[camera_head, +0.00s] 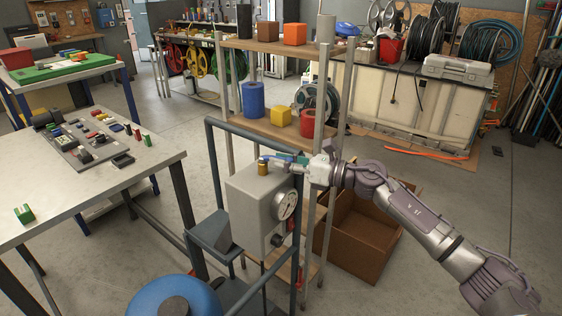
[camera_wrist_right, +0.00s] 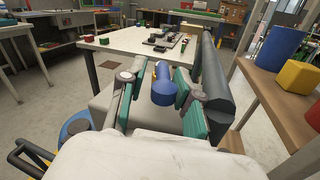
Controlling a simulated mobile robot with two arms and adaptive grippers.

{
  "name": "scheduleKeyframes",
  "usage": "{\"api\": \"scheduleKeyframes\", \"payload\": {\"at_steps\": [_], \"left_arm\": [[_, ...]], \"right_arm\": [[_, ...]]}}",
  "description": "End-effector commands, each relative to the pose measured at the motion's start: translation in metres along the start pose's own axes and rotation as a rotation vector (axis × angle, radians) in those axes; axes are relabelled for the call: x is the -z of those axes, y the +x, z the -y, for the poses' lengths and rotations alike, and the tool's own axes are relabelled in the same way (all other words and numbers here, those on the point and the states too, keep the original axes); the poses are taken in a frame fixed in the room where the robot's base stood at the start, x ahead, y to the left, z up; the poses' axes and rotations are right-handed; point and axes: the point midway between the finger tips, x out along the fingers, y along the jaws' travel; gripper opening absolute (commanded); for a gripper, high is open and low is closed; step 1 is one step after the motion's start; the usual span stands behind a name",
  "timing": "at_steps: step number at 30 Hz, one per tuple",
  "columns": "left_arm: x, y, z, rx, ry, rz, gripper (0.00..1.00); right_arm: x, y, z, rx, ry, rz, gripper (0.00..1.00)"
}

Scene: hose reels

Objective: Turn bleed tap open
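The bleed tap (camera_head: 263,167) is a small brass fitting with a blue handle on top of a grey box (camera_head: 257,205) with a round gauge. My right gripper (camera_head: 275,159) reaches in from the right, level with the tap's top. In the right wrist view the blue handle (camera_wrist_right: 163,86) lies between the teal-padded fingers of the gripper (camera_wrist_right: 160,98). The fingers stand apart, with a gap at the left pad; whether the right pad touches the handle I cannot tell. My left gripper is not in view.
A dark tubular frame (camera_head: 214,170) surrounds the grey box. A shelf rack (camera_head: 283,131) with coloured blocks stands close behind. A cardboard box (camera_head: 362,235) is on the floor at right, beneath my right arm. A worktable (camera_head: 60,195) stands at left.

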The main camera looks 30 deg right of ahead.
Motion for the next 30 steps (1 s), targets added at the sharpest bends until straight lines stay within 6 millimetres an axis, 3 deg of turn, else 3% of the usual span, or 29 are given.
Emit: {"api": "scheduleKeyframes", "payload": {"at_steps": [15,28,30], "left_arm": [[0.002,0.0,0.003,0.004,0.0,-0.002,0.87],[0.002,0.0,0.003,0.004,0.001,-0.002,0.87],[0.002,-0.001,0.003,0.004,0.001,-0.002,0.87]], "right_arm": [[0.001,-0.068,0.0,0.006,-0.002,-0.004,0.4],[0.0,-0.076,-0.002,0.001,-0.002,-0.003,0.4],[0.0,-0.076,-0.002,0.0,0.001,-0.003,0.32]]}}
